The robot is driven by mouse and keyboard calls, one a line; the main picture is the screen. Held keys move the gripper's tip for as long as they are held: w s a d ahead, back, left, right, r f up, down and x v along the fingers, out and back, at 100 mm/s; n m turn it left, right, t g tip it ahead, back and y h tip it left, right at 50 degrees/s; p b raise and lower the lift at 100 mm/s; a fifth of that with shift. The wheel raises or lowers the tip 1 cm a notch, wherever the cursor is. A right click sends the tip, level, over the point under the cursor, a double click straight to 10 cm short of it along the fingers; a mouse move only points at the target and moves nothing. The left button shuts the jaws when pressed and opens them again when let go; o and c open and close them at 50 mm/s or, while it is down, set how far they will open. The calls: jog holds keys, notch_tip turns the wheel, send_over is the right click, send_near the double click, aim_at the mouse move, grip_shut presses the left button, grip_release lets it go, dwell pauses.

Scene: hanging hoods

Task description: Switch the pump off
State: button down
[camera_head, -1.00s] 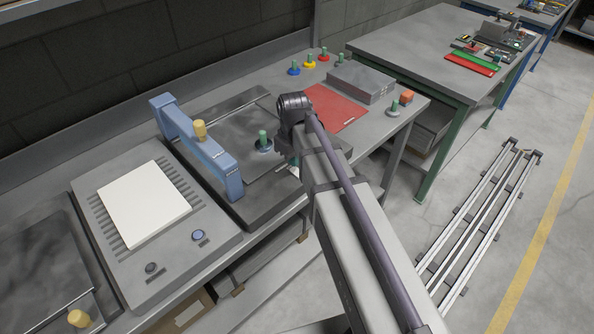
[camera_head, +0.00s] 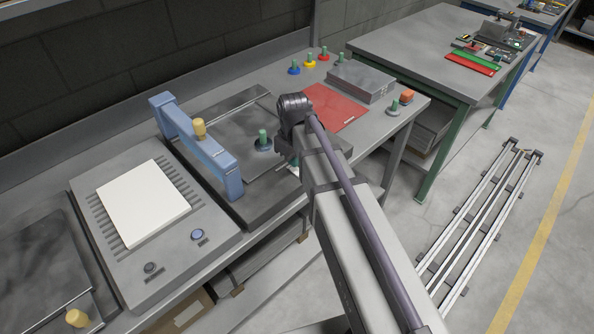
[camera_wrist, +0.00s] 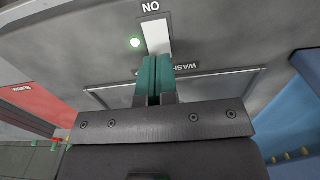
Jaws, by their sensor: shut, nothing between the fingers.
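In the wrist view, a pale rectangular switch (camera_wrist: 157,35) sits on the front of a grey unit (camera_wrist: 222,45). A dark WASH label lies behind the fingers, partly covered. In the head view my wrist hides the gripper and most of the switch area.
The wash unit's blue gantry (camera_head: 205,155) with a yellow knob (camera_head: 199,129) stands close left of my arm. A grey plate unit (camera_head: 85,190) lies further left.

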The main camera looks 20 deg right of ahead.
jog(key=shift+f+b, duration=0.9)
jog(key=shift+f, duration=0.05)
notch_tip(320, 180, up, 7)
jog(key=p, duration=0.7)
jog(key=shift+r, duration=0.15)
